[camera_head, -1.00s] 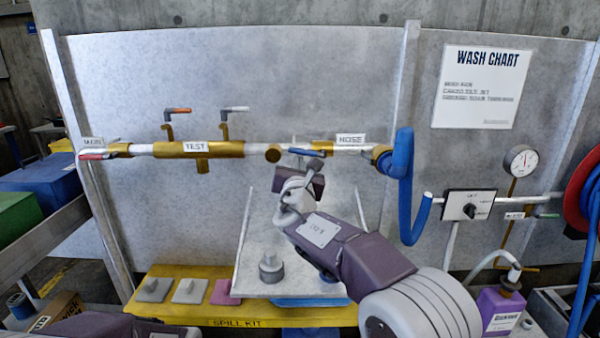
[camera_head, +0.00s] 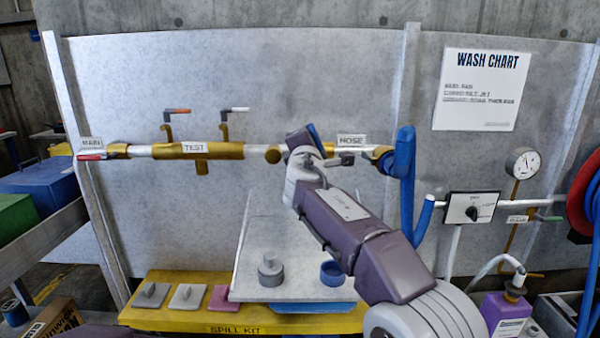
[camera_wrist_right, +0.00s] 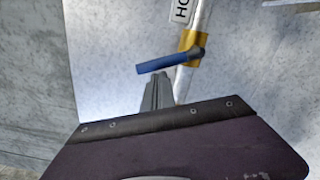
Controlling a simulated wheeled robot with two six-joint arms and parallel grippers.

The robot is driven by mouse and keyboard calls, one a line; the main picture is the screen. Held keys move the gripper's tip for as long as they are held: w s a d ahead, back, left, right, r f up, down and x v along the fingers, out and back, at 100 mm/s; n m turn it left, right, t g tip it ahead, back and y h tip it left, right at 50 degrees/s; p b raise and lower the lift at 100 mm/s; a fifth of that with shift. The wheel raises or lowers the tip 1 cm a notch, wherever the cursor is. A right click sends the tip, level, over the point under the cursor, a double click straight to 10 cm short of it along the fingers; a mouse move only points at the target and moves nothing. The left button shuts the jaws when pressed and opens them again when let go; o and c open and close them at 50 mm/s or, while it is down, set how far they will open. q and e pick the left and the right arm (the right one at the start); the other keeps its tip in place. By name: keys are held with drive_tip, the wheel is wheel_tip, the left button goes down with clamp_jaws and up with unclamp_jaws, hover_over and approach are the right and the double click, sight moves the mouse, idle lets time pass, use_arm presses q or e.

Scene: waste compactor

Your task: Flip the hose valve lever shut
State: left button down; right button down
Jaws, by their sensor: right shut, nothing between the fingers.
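The hose valve (camera_head: 328,150) is a brass fitting on the pipe beside the HOSE label (camera_head: 351,140). Its blue lever (camera_head: 314,133) shows as a sliver above the pipe, mostly behind my right gripper (camera_head: 299,141). In the right wrist view the blue lever (camera_wrist_right: 158,64) sticks out from the brass valve (camera_wrist_right: 189,45), roughly crosswise to the pipe. The shut right fingers (camera_wrist_right: 154,91) are just below the lever's free end in that view, with nothing between them; whether they touch it I cannot tell. My left gripper is not in view.
A brass TEST section (camera_head: 215,150) with two small levers and a red MAIN lever (camera_head: 90,157) are on the pipe's left. A blue hose (camera_head: 404,170) hangs at right. Below are a grey tray (camera_head: 262,225) and the yellow spill kit (camera_head: 160,312).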

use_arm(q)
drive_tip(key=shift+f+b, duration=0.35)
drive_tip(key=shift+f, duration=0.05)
use_arm(e)
drive_tip(key=shift+d+r+m, duration=0.4)
drive_tip(key=shift+d+m, duration=0.3)
drive_tip(key=shift+m, duration=0.55)
drive_tip(key=shift+d+r+m, duration=0.4)
drive_tip(key=shift+d+m, duration=0.25)
drive_tip(key=shift+m, duration=0.6)
